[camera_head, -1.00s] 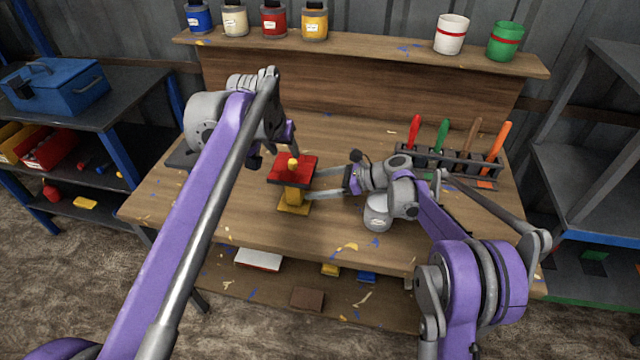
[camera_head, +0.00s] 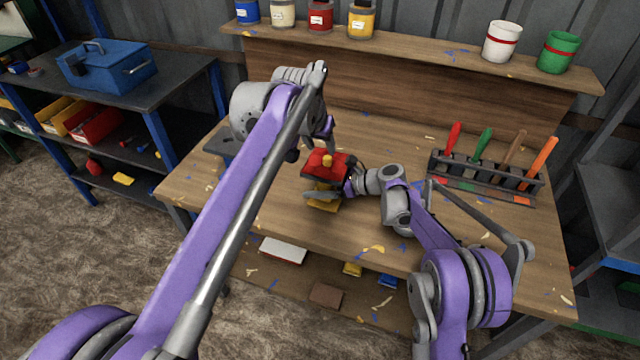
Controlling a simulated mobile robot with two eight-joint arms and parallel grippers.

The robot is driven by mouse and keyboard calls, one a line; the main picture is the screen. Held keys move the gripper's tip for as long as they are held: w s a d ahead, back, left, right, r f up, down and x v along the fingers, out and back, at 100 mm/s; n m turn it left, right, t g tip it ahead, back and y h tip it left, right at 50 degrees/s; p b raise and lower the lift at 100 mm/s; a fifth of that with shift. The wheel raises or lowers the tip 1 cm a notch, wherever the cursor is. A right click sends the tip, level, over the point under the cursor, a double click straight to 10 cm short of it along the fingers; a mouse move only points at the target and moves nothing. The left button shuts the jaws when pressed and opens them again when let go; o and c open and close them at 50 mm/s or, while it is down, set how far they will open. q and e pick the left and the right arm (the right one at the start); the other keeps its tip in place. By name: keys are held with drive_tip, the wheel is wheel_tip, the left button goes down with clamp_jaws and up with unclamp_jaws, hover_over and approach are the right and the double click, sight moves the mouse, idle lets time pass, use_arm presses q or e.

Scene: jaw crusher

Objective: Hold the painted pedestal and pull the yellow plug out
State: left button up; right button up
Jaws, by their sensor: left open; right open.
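The painted pedestal stands upright on the wooden workbench, with a red top (camera_head: 322,165) and a yellow base (camera_head: 323,205). The small yellow plug (camera_head: 327,159) sticks up from the middle of the red top. My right gripper (camera_head: 322,194) comes from the right, open, with its fingers at the pedestal's column below the red top. Whether they touch it I cannot tell. My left gripper (camera_head: 331,142) is open above and just behind the plug, partly hidden by its own arm, and appears apart from it.
A rack (camera_head: 485,178) with several coloured-handled tools stands at the right of the bench (camera_head: 420,160). Paint jars and cans line the back shelf (camera_head: 430,50). A blue toolbox (camera_head: 107,66) sits on the left shelving. The bench front is mostly clear, with scattered paint chips.

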clamp_jaws()
idle(0.6)
